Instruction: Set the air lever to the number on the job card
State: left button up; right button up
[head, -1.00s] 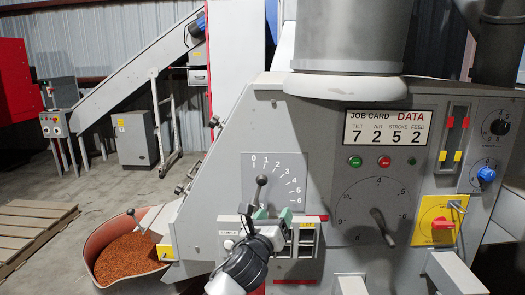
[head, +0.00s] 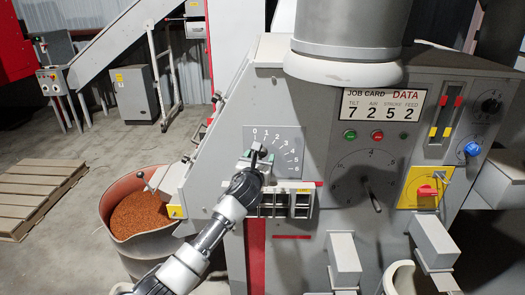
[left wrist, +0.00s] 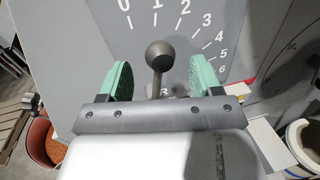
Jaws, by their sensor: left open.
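The air lever (head: 256,147) is a dark stem with a ball knob, in front of a grey scale plate (head: 285,133) numbered from 0 up. In the left wrist view the ball knob (left wrist: 160,55) stands upright below the 1; its exact reading is hard to tell. My left gripper (head: 257,160) is at the lever. Its green pads stand apart on both sides of the lever (left wrist: 160,82), with gaps. In the head view the gripper hides the lever's lower part. The job card (head: 382,106) reads tilt 7, air 2, stroke 5, feed 2. My right gripper is out of view.
Right of the lever are a larger dial (head: 368,190) with a pointer, red and green buttons, sliders and a red switch on a yellow plate (head: 425,188). A row of dark windows (head: 285,203) sits just below the lever. A bin of orange granules (head: 145,214) stands left.

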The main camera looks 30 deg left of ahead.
pick_arm(q)
jog(key=shift+x, duration=2.05)
jog(key=shift+d, duration=0.1)
jog(key=shift+c, duration=0.4)
